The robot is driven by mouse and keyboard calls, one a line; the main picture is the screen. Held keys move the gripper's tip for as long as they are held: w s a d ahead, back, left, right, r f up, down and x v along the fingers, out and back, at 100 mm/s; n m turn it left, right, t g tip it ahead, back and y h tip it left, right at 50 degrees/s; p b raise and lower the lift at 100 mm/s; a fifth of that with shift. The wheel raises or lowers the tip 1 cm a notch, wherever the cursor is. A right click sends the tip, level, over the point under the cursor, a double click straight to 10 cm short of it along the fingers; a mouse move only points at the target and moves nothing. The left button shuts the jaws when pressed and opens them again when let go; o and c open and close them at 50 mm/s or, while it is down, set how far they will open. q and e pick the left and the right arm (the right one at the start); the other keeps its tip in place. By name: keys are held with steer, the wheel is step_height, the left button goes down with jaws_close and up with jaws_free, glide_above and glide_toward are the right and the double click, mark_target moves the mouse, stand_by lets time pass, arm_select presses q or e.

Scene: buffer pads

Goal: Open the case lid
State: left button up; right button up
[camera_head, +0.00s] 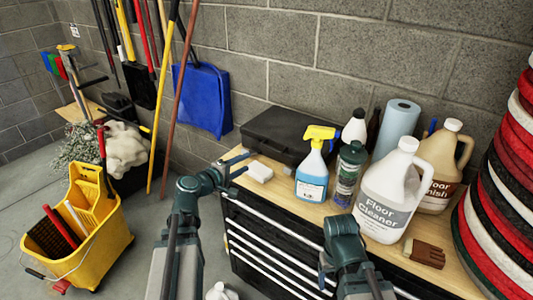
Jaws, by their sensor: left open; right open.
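The black case (281,131) lies at the back left of the wooden cabinet top, against the block wall. Its lid looks shut. My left gripper (238,165) is open and empty at the left end of the cabinet top, in front of the case's left part and apart from it. My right gripper (323,272) is low in front of the cabinet drawers, well away from the case. It is open, and its fingers are small and partly hidden by my own arm. The case's front right is hidden behind a spray bottle (313,170).
On the wooden top (285,200) stand a white sponge block (259,171), a green bottle (348,172), a floor cleaner jug (392,195), a blue paper roll (396,128) and a brush (424,253). Stacked round pads (500,205) rise at right. A yellow mop bucket (95,245) stands on the floor.

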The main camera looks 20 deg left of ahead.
arm_select(q)
steer(key=b+x, duration=0.1)
steer(key=x, duration=0.3)
steer(key=b+x, duration=0.1)
steer(key=x, duration=0.4)
steer(key=b+x, duration=0.1)
steer(key=x, duration=0.3)
steer(key=shift+w+a, duration=0.2)
steer(key=shift+w, duration=0.25)
steer(key=shift+r, duration=0.1)
jaws_close()
stand_by(0.8)
